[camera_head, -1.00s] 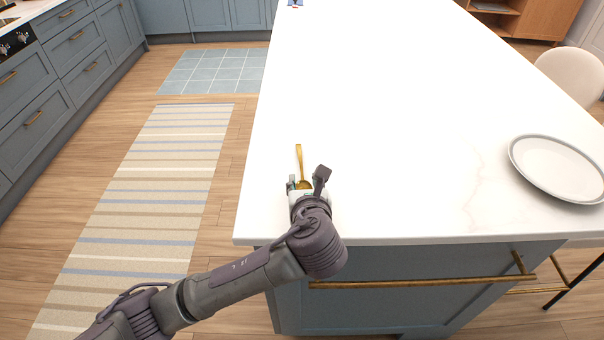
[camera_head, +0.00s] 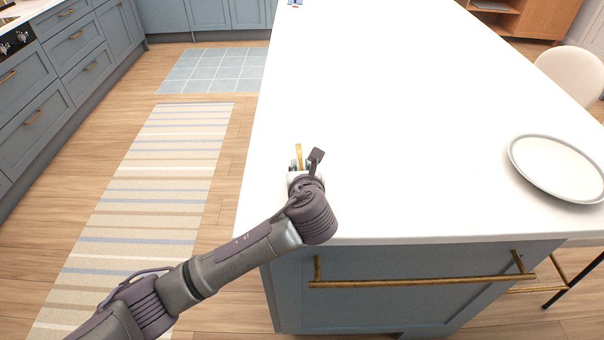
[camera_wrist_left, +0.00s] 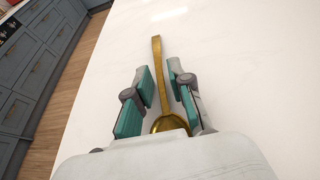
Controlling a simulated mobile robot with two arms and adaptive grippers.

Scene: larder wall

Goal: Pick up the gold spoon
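The gold spoon (camera_head: 298,151) lies on the white counter near its left front corner. In the head view only the end of its handle shows beyond my gripper. In the left wrist view the spoon (camera_wrist_left: 160,75) lies lengthwise between the fingers, handle pointing away and bowl close to the palm, partly hidden by the gripper body. My left gripper (camera_head: 304,160) is over the spoon with its fingers open on either side; in the wrist view a gap shows between the fingers (camera_wrist_left: 162,84) and the handle. My right gripper is not in view.
A white plate (camera_head: 558,168) sits on the right side of the counter (camera_head: 400,120). A small blue item (camera_head: 295,3) is at the far end. The counter around the spoon is clear. A gold rail (camera_head: 420,283) runs along the counter's front.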

